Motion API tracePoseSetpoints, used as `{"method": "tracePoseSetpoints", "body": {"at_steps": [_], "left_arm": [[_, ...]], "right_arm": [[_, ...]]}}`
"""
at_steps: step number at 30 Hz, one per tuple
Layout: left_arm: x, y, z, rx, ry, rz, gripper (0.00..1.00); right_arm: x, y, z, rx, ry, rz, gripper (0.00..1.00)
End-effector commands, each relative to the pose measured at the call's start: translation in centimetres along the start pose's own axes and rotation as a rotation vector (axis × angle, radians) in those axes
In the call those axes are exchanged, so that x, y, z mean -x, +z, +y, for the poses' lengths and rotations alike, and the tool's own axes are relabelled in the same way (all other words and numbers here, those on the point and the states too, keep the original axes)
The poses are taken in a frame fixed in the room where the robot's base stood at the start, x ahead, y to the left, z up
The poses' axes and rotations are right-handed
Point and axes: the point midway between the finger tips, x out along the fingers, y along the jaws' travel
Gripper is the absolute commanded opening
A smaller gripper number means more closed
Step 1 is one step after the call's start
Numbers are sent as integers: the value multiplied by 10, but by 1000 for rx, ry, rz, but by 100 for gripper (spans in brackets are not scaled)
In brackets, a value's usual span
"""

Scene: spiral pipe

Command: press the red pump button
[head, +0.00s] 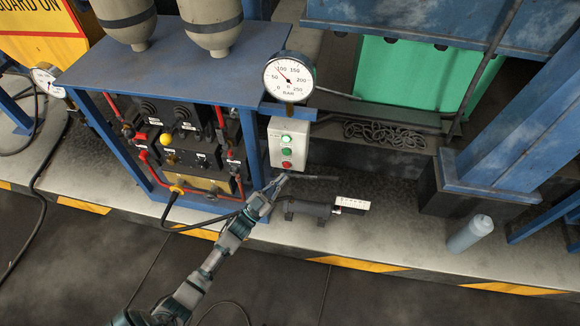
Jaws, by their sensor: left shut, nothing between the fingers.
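The red pump button (287,165) is the lowest on a small pale control box (275,151). A green button (286,152) sits above it, with a small light or button at the top. The box is mounted on the blue frame under a round pressure gauge (289,77). My left gripper (281,179) is shut and empty. Its tip is just below the red button, close to the lower edge of the box; I cannot tell whether it touches. My right gripper does not show.
A blue bench (190,67) with a valve and hose panel stands left of the box.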

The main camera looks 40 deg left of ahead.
Motion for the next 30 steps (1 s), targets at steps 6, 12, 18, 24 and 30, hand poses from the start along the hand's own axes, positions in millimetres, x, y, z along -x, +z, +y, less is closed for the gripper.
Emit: {"method": "tracePoseSetpoints", "body": {"at_steps": [6,12,18,24,30], "left_arm": [[-9,5,-6,-2,1,2,0],[-10,5,-7,-1,0,2,0],[-10,5,-7,-1,0,2,0],[-10,5,-7,-1,0,2,0],[-10,5,-7,-1,0,2,0]], "right_arm": [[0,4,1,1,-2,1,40],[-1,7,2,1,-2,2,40],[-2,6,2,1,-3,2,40],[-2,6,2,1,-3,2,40],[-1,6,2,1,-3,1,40]]}}
